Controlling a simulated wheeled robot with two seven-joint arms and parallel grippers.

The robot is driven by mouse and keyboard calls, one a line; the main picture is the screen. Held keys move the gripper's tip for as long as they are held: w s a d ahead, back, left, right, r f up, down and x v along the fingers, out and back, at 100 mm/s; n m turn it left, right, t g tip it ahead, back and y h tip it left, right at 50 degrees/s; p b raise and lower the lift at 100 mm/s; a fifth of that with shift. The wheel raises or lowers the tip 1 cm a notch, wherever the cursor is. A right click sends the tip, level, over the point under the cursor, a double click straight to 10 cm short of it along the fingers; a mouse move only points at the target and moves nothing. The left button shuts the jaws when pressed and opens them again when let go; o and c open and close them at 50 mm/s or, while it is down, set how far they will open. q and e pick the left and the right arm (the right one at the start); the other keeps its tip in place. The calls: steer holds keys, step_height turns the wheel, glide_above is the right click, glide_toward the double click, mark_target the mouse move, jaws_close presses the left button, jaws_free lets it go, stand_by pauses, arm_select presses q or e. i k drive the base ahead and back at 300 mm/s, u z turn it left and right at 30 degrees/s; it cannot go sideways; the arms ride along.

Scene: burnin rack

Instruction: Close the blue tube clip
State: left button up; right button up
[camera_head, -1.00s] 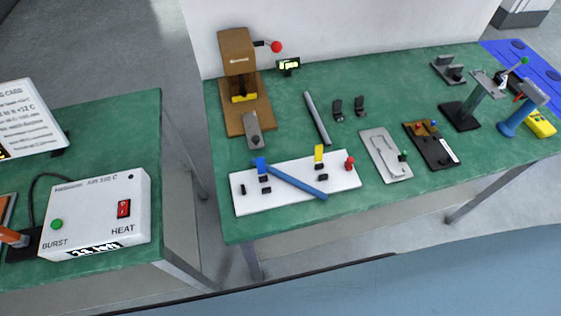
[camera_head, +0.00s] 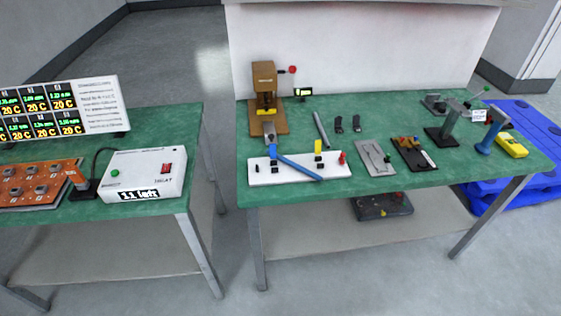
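A white board (camera_head: 258,176) lies near the front left of the right-hand green table. On it stands a small blue clip (camera_head: 273,152) at the left, and a long blue bar (camera_head: 300,168) slants from near it down to the right. Whether the bar is part of the clip, and whether the clip is open, is too small to tell. A yellow clip (camera_head: 318,148) stands upright right of the middle, and a red piece (camera_head: 342,158) sits at the board's right end. Neither of my grippers is in view.
A brown press (camera_head: 265,85) stands behind the board. A grey rod (camera_head: 321,130), a grey plate (camera_head: 375,157) and several fixtures lie to the right. A left table holds a white heat box (camera_head: 145,172) and displays (camera_head: 60,110). A floor gap separates the tables.

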mark_target(272, 146)
steer(key=z, duration=0.6)
steer(key=i, duration=1.25)
steer(key=u, duration=1.3)
